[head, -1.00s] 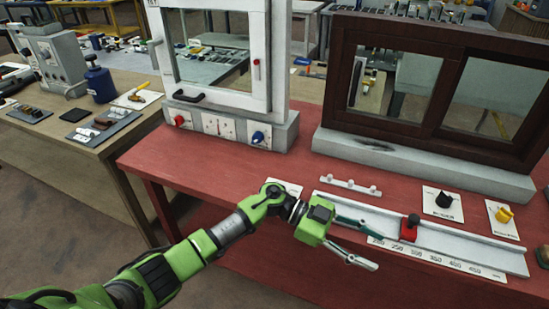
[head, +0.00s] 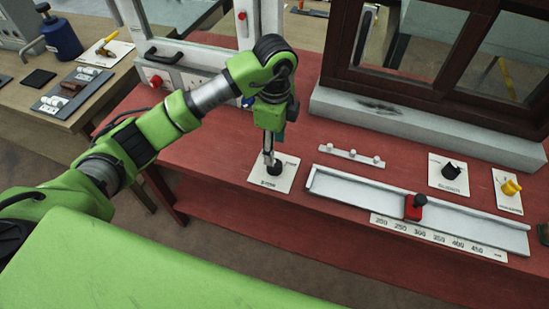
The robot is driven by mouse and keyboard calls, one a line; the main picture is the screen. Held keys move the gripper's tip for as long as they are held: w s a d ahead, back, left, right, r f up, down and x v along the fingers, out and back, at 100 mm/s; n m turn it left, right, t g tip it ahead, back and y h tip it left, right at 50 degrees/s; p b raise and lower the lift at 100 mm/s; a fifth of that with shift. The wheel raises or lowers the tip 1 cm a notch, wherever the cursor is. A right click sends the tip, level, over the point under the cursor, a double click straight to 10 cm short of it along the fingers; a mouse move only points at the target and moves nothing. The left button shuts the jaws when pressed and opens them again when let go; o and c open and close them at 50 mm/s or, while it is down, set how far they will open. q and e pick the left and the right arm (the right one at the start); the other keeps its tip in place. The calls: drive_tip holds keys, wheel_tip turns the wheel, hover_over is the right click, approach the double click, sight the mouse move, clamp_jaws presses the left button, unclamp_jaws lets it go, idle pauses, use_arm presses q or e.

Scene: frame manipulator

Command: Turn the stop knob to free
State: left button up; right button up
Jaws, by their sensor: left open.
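A small black knob (head: 275,168) stands on a white labelled plate (head: 262,181) near the front of the red bench; the plate's lettering is too small to read. My left gripper (head: 269,156) points down right over this knob, its fingers at the knob's left and rear. It is open; whether the fingers touch the knob I cannot tell. Another black knob (head: 451,172) and a yellow knob (head: 510,187) sit on their own plates at the right. Which one is the stop knob is not readable. My right gripper is not in view.
A pale rail (head: 345,187) with a red slider (head: 413,207) and a number scale (head: 437,238) lies right of the gripper. A strip with white pegs (head: 351,155) lies behind it. A dark wooden frame (head: 340,62) stands at the back. The red bench (head: 215,160) is clear left of the plate.

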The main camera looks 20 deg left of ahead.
sight(275, 165)
use_arm(q)
wheel_tip(275, 165, down, 6)
drive_tip(key=shift+f+p, duration=0.15)
drive_tip(key=shift+p, duration=0.4)
drive_tip(key=shift+f, duration=0.35)
drive_tip(key=shift+w+f, duration=0.1)
drive_tip(key=shift+f, duration=0.25)
drive_tip(key=c, duration=1.1)
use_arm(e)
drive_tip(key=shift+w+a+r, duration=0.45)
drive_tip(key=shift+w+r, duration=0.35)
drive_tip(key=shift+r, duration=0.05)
